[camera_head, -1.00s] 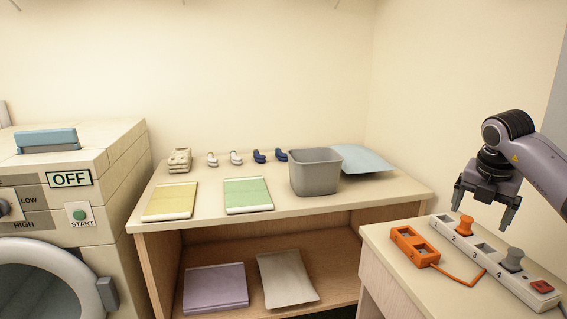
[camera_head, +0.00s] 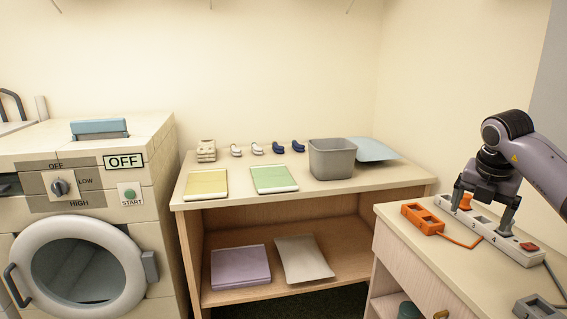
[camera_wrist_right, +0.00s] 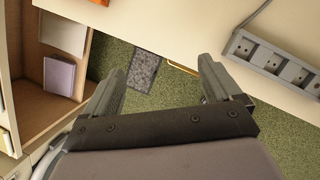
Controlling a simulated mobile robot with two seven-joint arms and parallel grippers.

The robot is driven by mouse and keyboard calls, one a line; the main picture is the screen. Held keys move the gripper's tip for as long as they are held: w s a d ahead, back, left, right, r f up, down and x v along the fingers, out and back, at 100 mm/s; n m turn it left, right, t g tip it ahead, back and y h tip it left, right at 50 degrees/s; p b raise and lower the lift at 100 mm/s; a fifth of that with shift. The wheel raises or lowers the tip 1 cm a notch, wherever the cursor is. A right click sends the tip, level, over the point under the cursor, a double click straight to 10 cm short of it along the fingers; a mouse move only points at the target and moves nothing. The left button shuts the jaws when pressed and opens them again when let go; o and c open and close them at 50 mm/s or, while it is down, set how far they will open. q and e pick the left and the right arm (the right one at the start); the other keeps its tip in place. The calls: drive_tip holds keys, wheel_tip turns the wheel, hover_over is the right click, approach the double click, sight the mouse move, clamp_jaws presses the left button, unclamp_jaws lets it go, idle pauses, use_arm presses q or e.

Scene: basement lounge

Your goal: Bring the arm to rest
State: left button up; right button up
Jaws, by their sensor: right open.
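My right arm comes in from the right in the head view. Its gripper (camera_head: 481,216) is open and points down, appearing in front of the white power strip (camera_head: 522,248) on the near table. An orange plug and a grey plug sit in that strip, partly covered by the fingers. In the right wrist view the open gripper (camera_wrist_right: 162,70) has nothing between its fingers, with green carpet (camera_wrist_right: 165,110) beyond them. My left gripper is not in view.
The near table (camera_head: 400,237) holds an orange socket block (camera_head: 422,219) and a grey strip (camera_head: 538,308). A shelf table (camera_head: 230,205) carries a grey bin (camera_head: 332,159), pads and small shoe-like items. A washer (camera_head: 155,180) labelled OFF stands left. Carpet shows between the tables.

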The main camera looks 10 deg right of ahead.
drive_tip(key=a+f+n+y, duration=0.35)
drive_tip(key=a+f, duration=0.25)
drive_tip(key=a, duration=0.4)
drive_tip(key=a+f+n+y, duration=0.2)
drive_tip(key=a+f+y, duration=0.35)
drive_tip(key=a, duration=0.55)
drive_tip(key=s+a+f+m+t+y+p, duration=0.1)
drive_tip(key=s+a+t+y, duration=0.15)
drive_tip(key=a, duration=0.25)
drive_tip(key=s+a+m+t+y, duration=0.1)
drive_tip(key=s+a+m+y, duration=0.1)
drive_tip(key=a+y, duration=0.3)
drive_tip(key=s+a+f+m+t+y+p, duration=0.1)
drive_tip(key=s+a+y, duration=0.1)
drive_tip(key=a, duration=0.4)
drive_tip(key=s+d+f+m+t+h, duration=0.1)
drive_tip(key=s+d+f+m+h, duration=0.2)
drive_tip(key=s+f+m, duration=0.3)
drive_tip(key=s+d+f+m+t+h, duration=0.1)
drive_tip(key=s+d+f+m+h, duration=0.2)
drive_tip(key=s+f+m+h, duration=0.3)
drive_tip(key=s+d+f+m+t+h+p, duration=0.1)
drive_tip(key=s+d+f+m+h, duration=0.2)
drive_tip(key=s+f+m, duration=0.5)
drive_tip(key=m+h, duration=0.1)
drive_tip(key=m, duration=0.3)
drive_tip(key=shift+d+h, duration=0.3)
drive_tip(key=shift+h, duration=0.05)
